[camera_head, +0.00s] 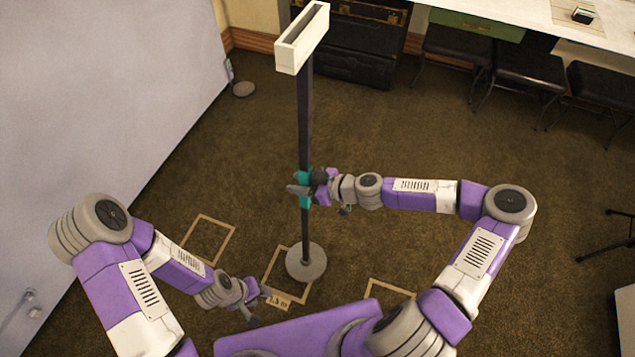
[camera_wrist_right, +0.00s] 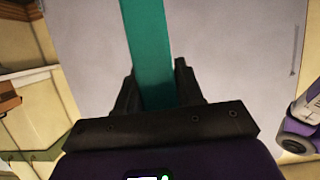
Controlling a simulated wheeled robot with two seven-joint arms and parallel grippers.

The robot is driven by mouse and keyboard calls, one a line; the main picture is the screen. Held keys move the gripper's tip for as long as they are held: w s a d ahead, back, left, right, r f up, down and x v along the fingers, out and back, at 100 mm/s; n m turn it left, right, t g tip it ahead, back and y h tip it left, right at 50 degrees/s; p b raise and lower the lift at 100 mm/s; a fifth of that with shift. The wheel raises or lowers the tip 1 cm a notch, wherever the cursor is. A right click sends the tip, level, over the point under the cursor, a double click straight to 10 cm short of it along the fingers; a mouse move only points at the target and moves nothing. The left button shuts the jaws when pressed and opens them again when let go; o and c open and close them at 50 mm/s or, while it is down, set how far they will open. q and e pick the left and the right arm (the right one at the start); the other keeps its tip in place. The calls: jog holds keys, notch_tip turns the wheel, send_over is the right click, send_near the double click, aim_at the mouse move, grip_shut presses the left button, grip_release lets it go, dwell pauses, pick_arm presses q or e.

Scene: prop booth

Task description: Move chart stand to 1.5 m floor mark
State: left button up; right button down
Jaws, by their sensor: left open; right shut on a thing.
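The chart stand is a tall dark pole (camera_head: 305,130) with a cream slotted box on top, a teal band and a round grey base (camera_head: 306,268). It looks about upright. The base overlaps the right and far part of the middle taped square (camera_head: 269,266), covering some of its outline. A tag by that square seems to read 1.5 m (camera_head: 278,299). My right gripper (camera_head: 305,190) is shut on the stand's teal band (camera_wrist_right: 148,45), also seen in the wrist view between the jaws (camera_wrist_right: 158,85). My left gripper (camera_head: 262,303) is open and empty, low near the tag.
Other taped squares lie to the left (camera_head: 222,222) and right (camera_head: 390,285). Black cases (camera_head: 350,50), chairs (camera_head: 530,70) and a desk line the back. The middle carpet is clear.

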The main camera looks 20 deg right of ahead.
jog(key=w+a+f+b, duration=0.1)
jog(key=a+f+b, duration=0.2)
jog(key=a+f, duration=0.4)
jog(key=shift+w+a+f, duration=0.25)
jog(key=shift+a, duration=1.35)
jog(key=shift+b, duration=0.4)
